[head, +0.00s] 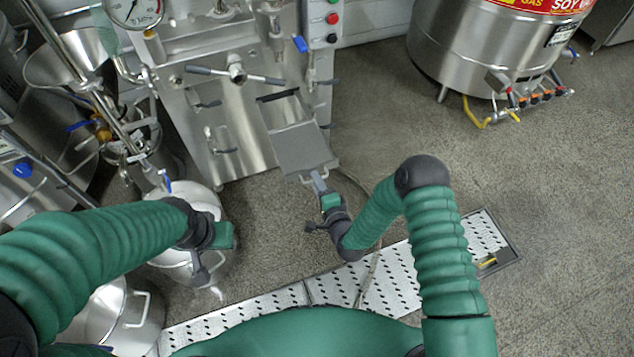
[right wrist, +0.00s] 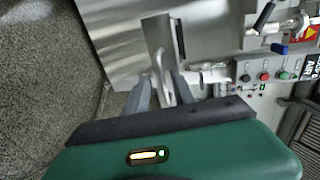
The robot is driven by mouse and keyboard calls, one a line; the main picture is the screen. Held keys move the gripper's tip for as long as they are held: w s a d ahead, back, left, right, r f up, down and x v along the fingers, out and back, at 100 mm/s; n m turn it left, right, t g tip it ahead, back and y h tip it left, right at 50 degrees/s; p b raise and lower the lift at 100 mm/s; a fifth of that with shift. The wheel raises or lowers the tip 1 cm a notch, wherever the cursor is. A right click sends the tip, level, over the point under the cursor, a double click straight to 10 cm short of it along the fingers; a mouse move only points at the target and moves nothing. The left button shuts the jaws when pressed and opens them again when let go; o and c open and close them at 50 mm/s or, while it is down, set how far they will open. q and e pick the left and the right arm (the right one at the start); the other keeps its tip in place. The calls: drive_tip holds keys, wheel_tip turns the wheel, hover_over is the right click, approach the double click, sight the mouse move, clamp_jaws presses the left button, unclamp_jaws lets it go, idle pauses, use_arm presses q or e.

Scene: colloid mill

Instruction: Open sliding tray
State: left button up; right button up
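The sliding tray (head: 302,148) is a flat grey metal drawer, standing out from a slot in the front of the steel machine. Its bar handle (right wrist: 160,66) is on the tray's front end. My right gripper (head: 318,183) is at this handle. In the right wrist view its fingers (right wrist: 163,88) stand close on either side of the bar and look shut on it; the exact contact is hard to see. My left gripper (head: 205,277) hangs over a white-grey round vessel at the lower left, away from the tray. Its finger gap is not clear.
The steel machine (head: 225,125) carries levers and a button panel (head: 331,20). A large steel tank (head: 470,50) stands at the upper right. Metal pots (head: 125,312) stand at the left. A perforated drain grate (head: 340,283) crosses the floor. The floor right of the tray is clear.

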drive_tip(key=shift+s+r, duration=0.1)
drive_tip(key=p+v, duration=0.4)
drive_tip(key=v, duration=1.2)
drive_tip(key=shift+s, duration=0.35)
